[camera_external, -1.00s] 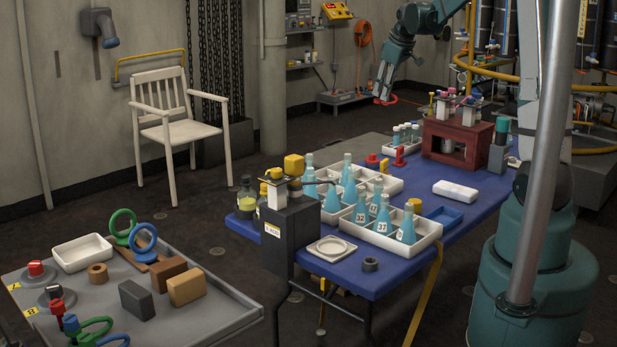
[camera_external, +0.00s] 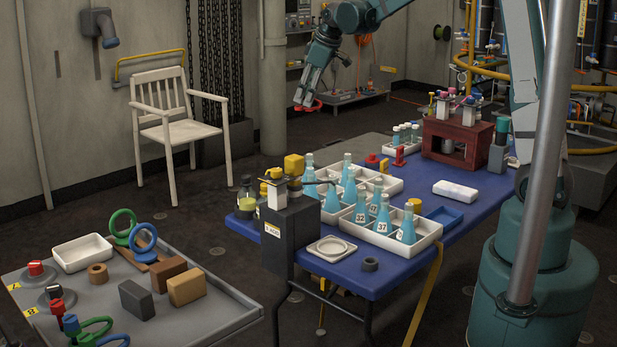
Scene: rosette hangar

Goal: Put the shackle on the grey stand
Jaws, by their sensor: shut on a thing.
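My gripper (camera_external: 307,101) is shut on a small red curved piece, which looks like the shackle (camera_external: 312,107). It holds the shackle in the air above the floor, beyond the far left end of the blue table and clear of every surface. The shackle's far side is partly hidden by the fingers. Which thing is the grey stand is not certain: a pale grey square plate with a round rim (camera_external: 331,248) lies empty on the table's near end. A dark grey labelled box (camera_external: 290,240) stands at the table's left edge.
White trays with blue flasks (camera_external: 405,231) fill the table's middle. A dark red frame (camera_external: 457,145) stands at its far end. A grey bench (camera_external: 215,318) at front left carries blocks, rings and a white tray (camera_external: 83,252). A white chair (camera_external: 176,125) stands behind.

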